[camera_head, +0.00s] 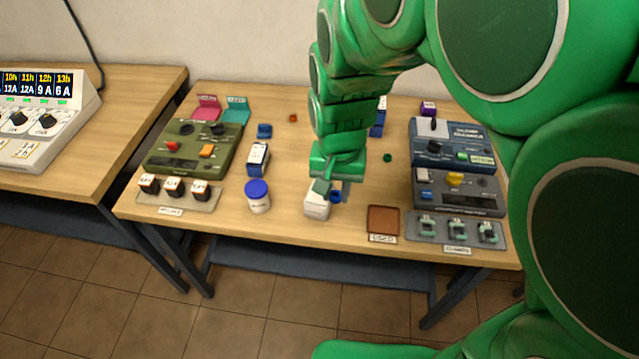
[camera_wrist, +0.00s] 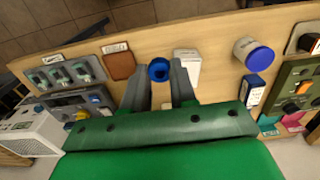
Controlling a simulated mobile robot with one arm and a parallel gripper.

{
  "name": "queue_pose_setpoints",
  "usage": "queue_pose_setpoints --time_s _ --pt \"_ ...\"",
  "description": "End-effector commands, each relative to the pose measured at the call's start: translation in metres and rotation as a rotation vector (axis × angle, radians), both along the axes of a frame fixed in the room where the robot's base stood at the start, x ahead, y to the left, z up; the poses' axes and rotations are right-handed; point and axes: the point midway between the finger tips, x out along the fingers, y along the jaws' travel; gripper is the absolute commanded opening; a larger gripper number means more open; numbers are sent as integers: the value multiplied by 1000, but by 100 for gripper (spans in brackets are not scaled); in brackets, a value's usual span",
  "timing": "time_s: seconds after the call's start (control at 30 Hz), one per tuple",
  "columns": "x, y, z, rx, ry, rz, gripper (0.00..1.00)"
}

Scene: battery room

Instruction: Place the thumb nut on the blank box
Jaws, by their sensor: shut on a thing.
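The thumb nut (camera_wrist: 159,70) is a small blue ring-like piece held between the fingertips of my gripper (camera_wrist: 158,74). In the head view the blue nut (camera_head: 337,190) shows just below my gripper (camera_head: 328,186), partly hidden by it. The blank box (camera_head: 317,205) is a small plain white box near the table's front edge. My gripper is close above and slightly right of it in the head view. In the wrist view the box (camera_wrist: 187,65) stands right of the nut, partly behind a finger. The gap between nut and box cannot be judged.
A blue-lidded jar (camera_head: 258,198) stands left of the box, a labelled box (camera_head: 258,160) behind it. A brown tray (camera_head: 384,219) lies to the right. Green (camera_head: 190,150) and grey (camera_head: 457,192) control units flank the area. A small green ring (camera_head: 387,158) lies behind the tray.

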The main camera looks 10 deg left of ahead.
Motion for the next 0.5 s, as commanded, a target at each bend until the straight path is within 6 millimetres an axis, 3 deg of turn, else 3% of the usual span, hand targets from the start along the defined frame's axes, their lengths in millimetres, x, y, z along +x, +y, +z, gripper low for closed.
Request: queue_pose_setpoints --time_s 0.5 --pt "52 24 -26 0 1 0 0"
